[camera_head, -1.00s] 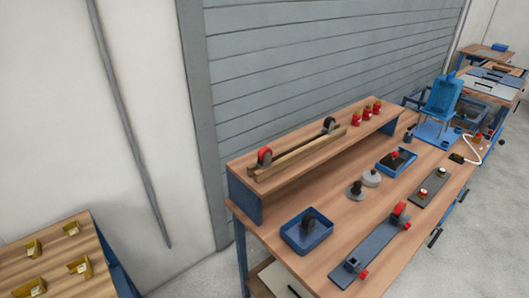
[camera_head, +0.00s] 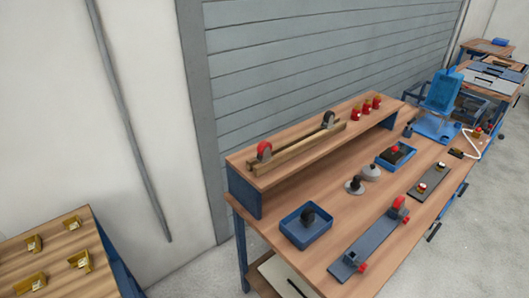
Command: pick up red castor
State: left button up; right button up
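A castor with a red wheel (camera_head: 264,151) stands at the near left end of a wooden rail rack on the raised shelf. A castor with a black wheel (camera_head: 328,119) stands at the rack's far end. Another red-wheeled castor (camera_head: 398,205) sits at the far end of a long grey plate (camera_head: 362,243) on the bench top, with small red parts at the plate's near end. I cannot tell from the frames which of these is the red castor of the task. Neither of my grippers is in view.
A blue tray (camera_head: 292,233) holds a dark castor. A second blue tray (camera_head: 383,162) lies farther back. Several red parts (camera_head: 366,106) stand on the shelf (camera_head: 237,160). Another wooden table (camera_head: 60,240) with brass-coloured brackets is at lower left.

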aim_at(263, 149)
jog(key=l+u, duration=0.2)
jog(key=u, duration=0.15)
jog(key=k+l+u, duration=0.15)
jog(key=u, duration=0.25)
jog(key=k+l+u, duration=0.1)
jog(key=u, duration=0.25)
jog(key=l, duration=0.1)
